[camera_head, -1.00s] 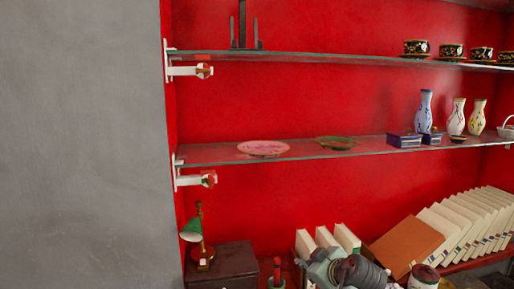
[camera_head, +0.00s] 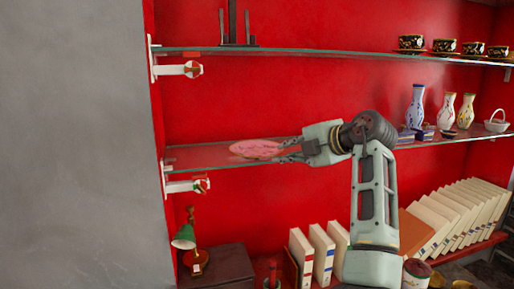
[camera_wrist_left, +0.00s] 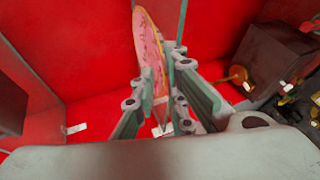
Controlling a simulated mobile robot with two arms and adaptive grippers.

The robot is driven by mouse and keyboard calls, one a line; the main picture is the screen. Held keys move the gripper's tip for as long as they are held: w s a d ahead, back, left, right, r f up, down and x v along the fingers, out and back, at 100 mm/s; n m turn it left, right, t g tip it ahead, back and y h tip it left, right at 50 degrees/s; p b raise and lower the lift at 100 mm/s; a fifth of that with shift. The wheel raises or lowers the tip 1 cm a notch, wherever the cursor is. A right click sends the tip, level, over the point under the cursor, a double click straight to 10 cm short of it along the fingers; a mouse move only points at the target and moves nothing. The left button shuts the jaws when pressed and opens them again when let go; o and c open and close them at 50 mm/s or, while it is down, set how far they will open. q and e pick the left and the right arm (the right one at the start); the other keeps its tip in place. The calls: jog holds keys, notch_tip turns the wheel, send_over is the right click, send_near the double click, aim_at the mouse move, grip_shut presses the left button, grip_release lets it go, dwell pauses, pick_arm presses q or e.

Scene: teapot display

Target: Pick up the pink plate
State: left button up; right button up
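The pink plate (camera_head: 254,148) is on the left part of the middle glass shelf (camera_head: 208,160) and looks slightly tilted. My left gripper (camera_head: 284,150) reaches in from the right at the plate's right edge, its fingers apart. In the left wrist view, the plate (camera_wrist_left: 151,50) shows steeply edge-on between the two fingers of my left gripper (camera_wrist_left: 160,82). The fingers look spread, close to the plate; whether they touch it is not clear. The green plate's place is hidden behind my left gripper and wrist. My right gripper is not in view.
A white shelf bracket (camera_head: 186,186) is at the shelf's left end. Vases (camera_head: 416,108) and a white basket (camera_head: 496,122) stand to the right. Cups (camera_head: 411,43) line the upper shelf. Below are a green lamp (camera_head: 184,237) and white books (camera_head: 322,252).

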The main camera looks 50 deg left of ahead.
aim_at(278, 153)
pick_arm(q)
jog(key=p+x, duration=0.2)
jog(key=x, duration=0.1)
jog(key=shift+s+a, duration=0.2)
jog(key=shift+a, duration=0.1)
jog(key=shift+w+a+f, duration=0.1)
jog(key=shift+a+f, duration=0.15)
jog(key=shift+d, duration=0.1)
jog(key=shift+c, duration=0.3)
jog(key=shift+c, duration=0.9)
grip_shut()
jog(key=shift+r, duration=0.2)
